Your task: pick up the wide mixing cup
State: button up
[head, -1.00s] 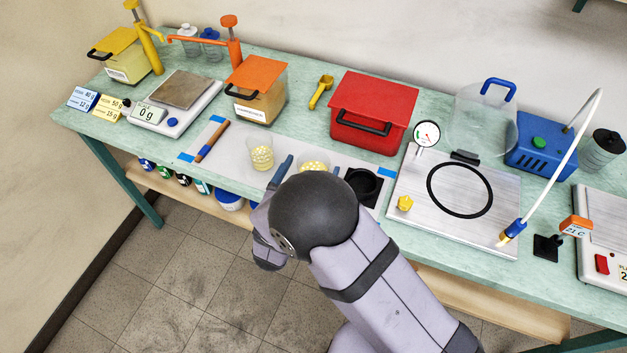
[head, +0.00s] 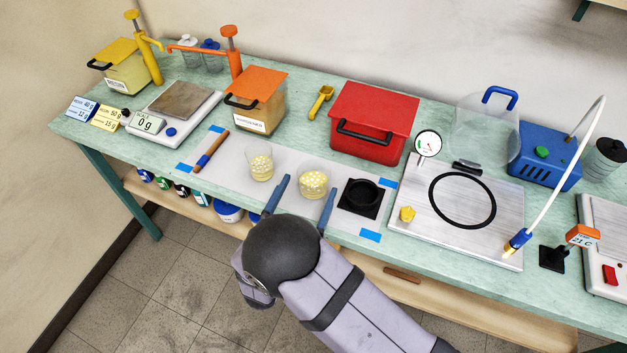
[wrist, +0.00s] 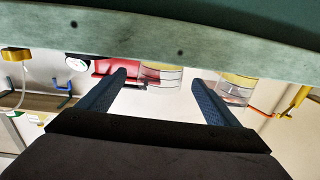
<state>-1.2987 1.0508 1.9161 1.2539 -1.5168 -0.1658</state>
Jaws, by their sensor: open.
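In the wrist view, which looks upside down, the wide cup (wrist: 160,76) shows between the fingertips, and the narrower cup (wrist: 238,88) is beyond the right finger. I cannot tell any contact.
A black square holder (head: 361,197) sits close right of the wide cup. A red lidded box (head: 374,118) stands behind. A brown-and-blue stick (head: 211,150) lies left of the narrower cup. A metal plate (head: 463,215) with a black ring lies to the right.

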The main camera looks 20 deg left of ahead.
aim_at(319, 165)
jog(key=shift+w+a+p, duration=0.15)
jog(key=shift+w+p, duration=0.85)
jog(key=shift+w, duration=1.5)
jog(key=c, duration=1.2)
jog(key=shift+r, duration=0.2)
jog(key=shift+c, duration=0.2)
